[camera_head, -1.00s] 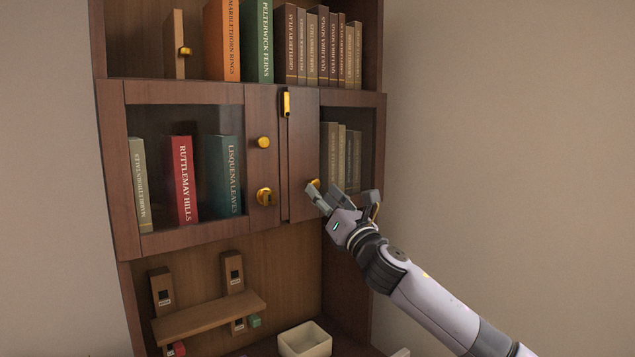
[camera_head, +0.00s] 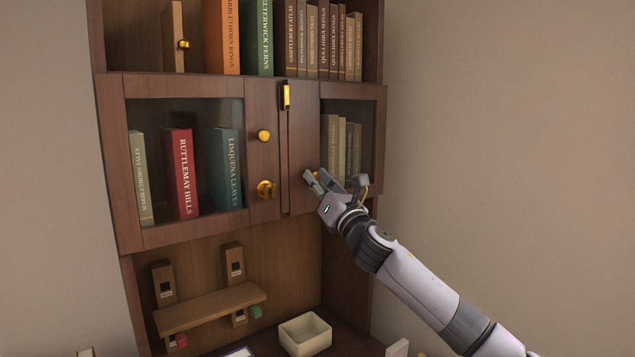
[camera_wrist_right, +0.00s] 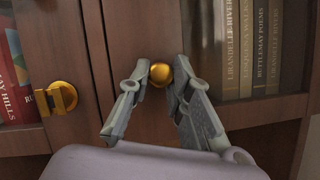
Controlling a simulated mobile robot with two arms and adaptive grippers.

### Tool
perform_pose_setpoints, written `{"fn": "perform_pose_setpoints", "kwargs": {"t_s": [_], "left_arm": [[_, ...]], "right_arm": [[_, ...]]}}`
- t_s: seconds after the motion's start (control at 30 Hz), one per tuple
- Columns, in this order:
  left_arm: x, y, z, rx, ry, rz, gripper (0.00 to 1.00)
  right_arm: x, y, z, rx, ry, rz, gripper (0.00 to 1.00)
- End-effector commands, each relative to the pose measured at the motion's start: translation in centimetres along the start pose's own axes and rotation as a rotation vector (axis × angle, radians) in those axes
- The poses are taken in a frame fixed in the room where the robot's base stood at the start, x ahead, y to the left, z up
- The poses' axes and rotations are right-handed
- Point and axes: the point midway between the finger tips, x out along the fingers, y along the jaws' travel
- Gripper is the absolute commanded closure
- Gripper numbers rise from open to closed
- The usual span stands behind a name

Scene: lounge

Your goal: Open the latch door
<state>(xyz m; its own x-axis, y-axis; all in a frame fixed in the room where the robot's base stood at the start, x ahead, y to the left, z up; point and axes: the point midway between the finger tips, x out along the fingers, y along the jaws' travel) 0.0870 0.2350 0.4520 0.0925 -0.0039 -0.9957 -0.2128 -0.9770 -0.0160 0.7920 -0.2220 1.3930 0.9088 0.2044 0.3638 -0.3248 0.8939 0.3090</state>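The wooden cabinet has a left glass door (camera_head: 190,237) and a right glass door (camera_head: 303,150), both closed. A gold bolt-like latch (camera_head: 286,96) stands upright at the top where they meet. The left door carries a round gold knob (camera_head: 264,136) and a gold turn latch (camera_head: 266,189), which also shows in the right wrist view (camera_wrist_right: 62,98). My right gripper (camera_head: 337,181) is at the right door's lower left. In the right wrist view its open fingers (camera_wrist_right: 161,76) stand either side of that door's gold knob (camera_wrist_right: 160,74); contact is unclear. My left gripper is out of view.
Books (camera_head: 183,172) stand behind the glass and on the open shelf above. Below are a small wooden rack (camera_head: 210,310) and a cream box (camera_head: 305,335). A bare wall (camera_head: 510,130) lies right of the cabinet.

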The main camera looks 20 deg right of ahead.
Motion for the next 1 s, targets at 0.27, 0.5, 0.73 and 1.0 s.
{"fn": "perform_pose_setpoints", "kwargs": {"t_s": [0.27, 0.5, 0.73, 1.0], "left_arm": [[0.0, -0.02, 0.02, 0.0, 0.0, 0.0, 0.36], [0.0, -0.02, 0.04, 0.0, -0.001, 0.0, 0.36], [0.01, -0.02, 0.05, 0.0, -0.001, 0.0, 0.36], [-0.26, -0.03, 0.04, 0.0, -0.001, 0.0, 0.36]], "right_arm": [[-0.01, -0.03, -0.01, 0.0, 0.0, 0.0, 1.0], [-0.02, -0.03, -0.01, 0.0, 0.0, -0.001, 1.0], [-0.02, -0.04, -0.02, 0.0, 0.0, -0.001, 1.0], [-0.86, -0.28, 0.5, 0.008, 0.011, 0.028, 1.0]]}}
